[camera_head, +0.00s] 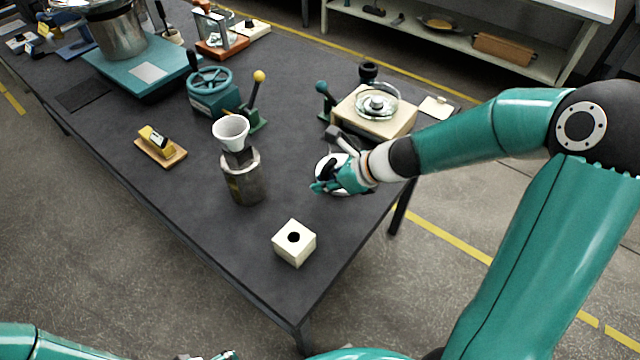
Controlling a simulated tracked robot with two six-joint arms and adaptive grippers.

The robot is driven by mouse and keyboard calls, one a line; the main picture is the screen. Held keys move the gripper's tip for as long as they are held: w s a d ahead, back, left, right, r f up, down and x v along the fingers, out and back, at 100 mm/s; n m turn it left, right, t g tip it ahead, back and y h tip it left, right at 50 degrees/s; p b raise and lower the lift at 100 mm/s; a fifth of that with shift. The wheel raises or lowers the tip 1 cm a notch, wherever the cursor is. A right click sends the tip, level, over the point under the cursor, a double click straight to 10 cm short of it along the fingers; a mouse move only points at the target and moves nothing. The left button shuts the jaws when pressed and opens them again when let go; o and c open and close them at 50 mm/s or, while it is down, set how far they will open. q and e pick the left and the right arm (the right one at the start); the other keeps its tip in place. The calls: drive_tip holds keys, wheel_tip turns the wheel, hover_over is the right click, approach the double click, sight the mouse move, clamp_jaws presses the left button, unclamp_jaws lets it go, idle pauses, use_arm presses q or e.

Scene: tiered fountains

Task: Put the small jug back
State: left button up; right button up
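My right gripper (328,184) is low over the right part of the dark table, in front of a white rounded thing (322,168). The gripper hides much of this thing, so I cannot tell whether it is the small jug or whether the fingers hold it. A metal canister (242,184) stands upright to the left, with a white funnel-shaped cup (231,130) above it. Only a sliver of my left gripper (208,356) shows at the bottom edge; its fingers are cut off.
A cream block with a hole (294,244) sits near the table's front corner. A beige box with a glass dish (376,108), levers and a teal handwheel (210,80) stand behind. A yellow thing on a wooden base (160,148) is left. The dark table (205,215) has bare room in front.

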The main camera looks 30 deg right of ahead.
drive_tip(key=shift+o, duration=1.4)
drive_tip(key=shift+r, duration=0.25)
drive_tip(key=p+v, duration=0.5)
drive_tip(key=v, duration=0.7)
drive_tip(key=shift+f, duration=0.1)
